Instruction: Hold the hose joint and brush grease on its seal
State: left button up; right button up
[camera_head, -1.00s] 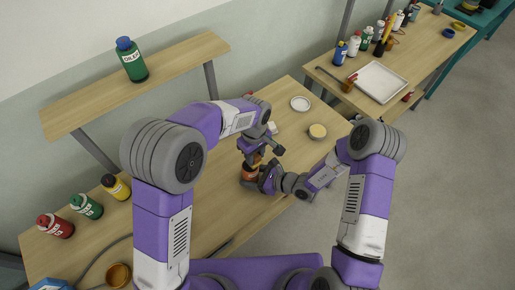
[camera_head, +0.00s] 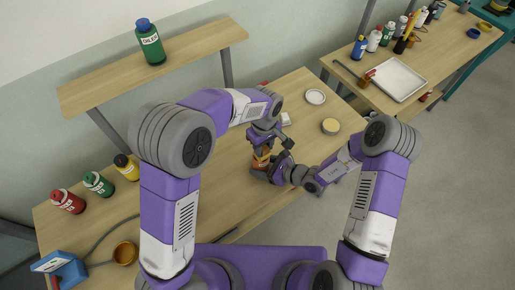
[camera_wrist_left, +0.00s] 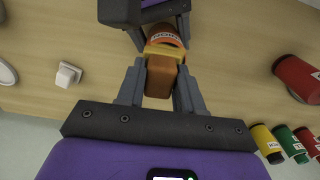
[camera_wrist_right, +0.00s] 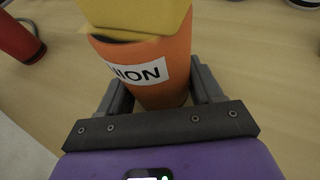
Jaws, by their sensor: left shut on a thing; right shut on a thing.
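The hose joint (camera_head: 262,153) is an orange cylinder between my two grippers, above the near part of the bench. In the right wrist view its white label reading "NION" (camera_wrist_right: 140,73) faces the camera, with a yellow part above it. My right gripper (camera_wrist_right: 160,95) is shut on the orange body. A long-handled brush-like tool (camera_head: 355,75) lies on the side table. The seal cannot be made out.
A white tray (camera_head: 400,80) and several bottles stand on the side table. The bench holds a white dish (camera_head: 315,97), a round tan-topped tin (camera_head: 330,126), a small white block (camera_head: 286,119), an orange cup (camera_head: 125,253) and a blue box (camera_head: 60,267). A green bottle (camera_head: 150,42) stands on the shelf.

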pick_arm(q)
jog(key=shift+w+d, duration=0.5)
jog(key=shift+d, duration=0.2)
notch_tip(320, 180, up, 8)
jog(key=shift+w+d, duration=0.15)
jog(key=shift+d, duration=0.05)
dwell(0.3)
pick_arm(e)
jog(key=o, duration=1.2)
jog(key=v, duration=1.2)
jog(key=shift+s, duration=0.1)
